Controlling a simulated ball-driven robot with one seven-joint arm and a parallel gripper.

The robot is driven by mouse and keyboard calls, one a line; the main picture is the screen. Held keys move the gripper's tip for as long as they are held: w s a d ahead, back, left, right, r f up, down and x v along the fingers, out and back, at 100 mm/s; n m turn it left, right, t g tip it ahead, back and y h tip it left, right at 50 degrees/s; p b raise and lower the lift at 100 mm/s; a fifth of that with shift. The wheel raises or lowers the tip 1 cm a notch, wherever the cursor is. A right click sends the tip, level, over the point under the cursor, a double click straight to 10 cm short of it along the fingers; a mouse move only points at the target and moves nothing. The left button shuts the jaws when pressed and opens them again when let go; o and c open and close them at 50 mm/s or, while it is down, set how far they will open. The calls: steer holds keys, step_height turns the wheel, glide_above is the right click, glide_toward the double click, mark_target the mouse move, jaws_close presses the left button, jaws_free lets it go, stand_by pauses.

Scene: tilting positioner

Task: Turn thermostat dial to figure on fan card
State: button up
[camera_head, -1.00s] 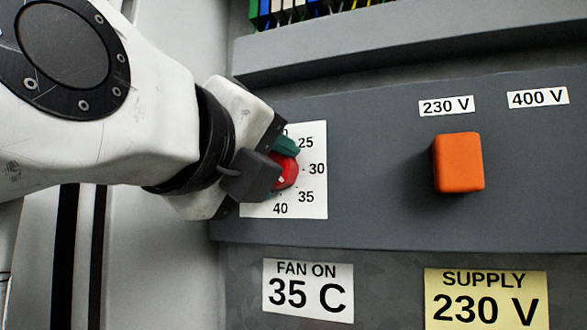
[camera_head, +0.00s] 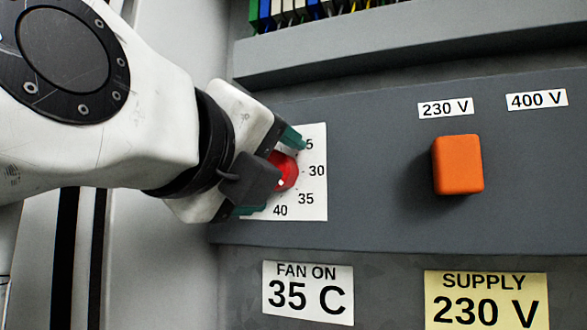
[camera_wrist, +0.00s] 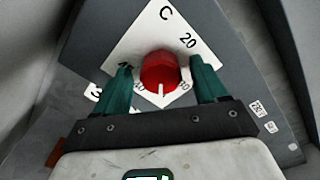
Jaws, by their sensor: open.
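The thermostat dial (camera_head: 287,172) is a round red knob on a white scale plate (camera_head: 314,215); it also shows in the wrist view (camera_wrist: 160,72). Its white mark faces the picture bottom in the wrist view, between two partly hidden figures; the head view shows it low on the knob, toward the 35 and 40 side. I cannot tell the exact figure. The fan card (camera_head: 308,291) reads "FAN ON 35 C". My gripper (camera_wrist: 161,85) is open, with teal fingers on either side of the dial and gaps between. It hides the plate's left part and the 20 in the head view.
An orange switch knob (camera_head: 458,164) sticks out to the right, under the 230 V (camera_head: 446,107) and 400 V (camera_head: 537,99) labels. A yellow supply card (camera_head: 486,299) reads 230 V. A grey ledge (camera_head: 400,45) runs above the panel, with coloured terminals (camera_head: 290,12) over it.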

steer(key=v, duration=1)
steer(key=shift+s+b, duration=0.4)
steer(key=shift+a, duration=0.2)
